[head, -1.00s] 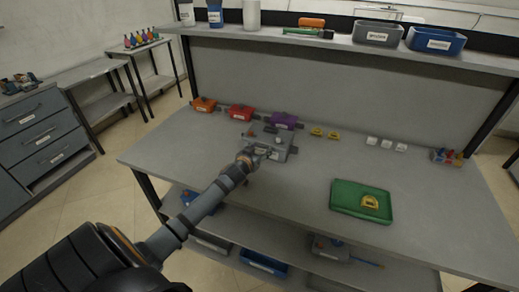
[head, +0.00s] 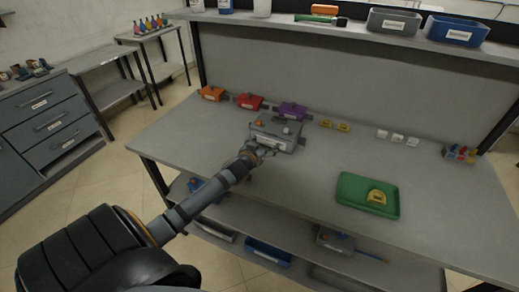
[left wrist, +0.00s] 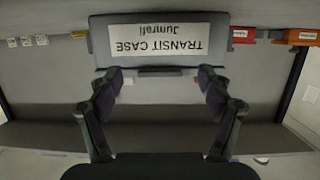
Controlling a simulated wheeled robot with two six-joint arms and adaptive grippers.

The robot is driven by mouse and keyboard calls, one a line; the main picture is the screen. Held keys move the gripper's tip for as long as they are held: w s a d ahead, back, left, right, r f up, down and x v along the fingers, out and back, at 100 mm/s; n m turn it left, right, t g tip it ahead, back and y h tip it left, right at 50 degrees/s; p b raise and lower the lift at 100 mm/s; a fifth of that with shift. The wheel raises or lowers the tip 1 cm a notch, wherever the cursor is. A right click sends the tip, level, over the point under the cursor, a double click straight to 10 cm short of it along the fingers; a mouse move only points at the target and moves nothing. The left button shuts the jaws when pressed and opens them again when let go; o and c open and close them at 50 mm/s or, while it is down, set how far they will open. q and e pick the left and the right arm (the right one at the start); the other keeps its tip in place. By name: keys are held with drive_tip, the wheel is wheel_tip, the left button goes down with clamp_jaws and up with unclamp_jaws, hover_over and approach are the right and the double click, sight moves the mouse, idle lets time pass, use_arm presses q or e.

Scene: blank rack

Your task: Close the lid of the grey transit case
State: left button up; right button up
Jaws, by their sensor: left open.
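The grey transit case (head: 275,133) stands on the workbench, left of the middle. Its labelled front face (left wrist: 155,40) shows upside down in the left wrist view, with a dark latch or handle strip along one edge. Small orange and pale details show on top of the case in the head view. I cannot tell the exact angle of its lid. My left gripper (head: 262,148) is at the near front side of the case. In the left wrist view its two fingers (left wrist: 160,95) are spread apart with nothing between them. My right gripper is out of view.
Orange (head: 211,93), red (head: 249,101) and purple (head: 292,111) boxes stand behind the case. A green tray (head: 350,203) with a yellow item lies to the right. White cubes (head: 397,137) sit farther back. The bench between case and tray is clear.

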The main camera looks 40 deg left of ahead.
use_arm(q)
drive_tip(key=v, duration=0.8)
drive_tip(key=shift+s, duration=0.1)
drive_tip(key=shift+s+d+r, duration=0.15)
drive_tip(key=shift+s, duration=0.35)
drive_tip(key=shift+s, duration=0.1)
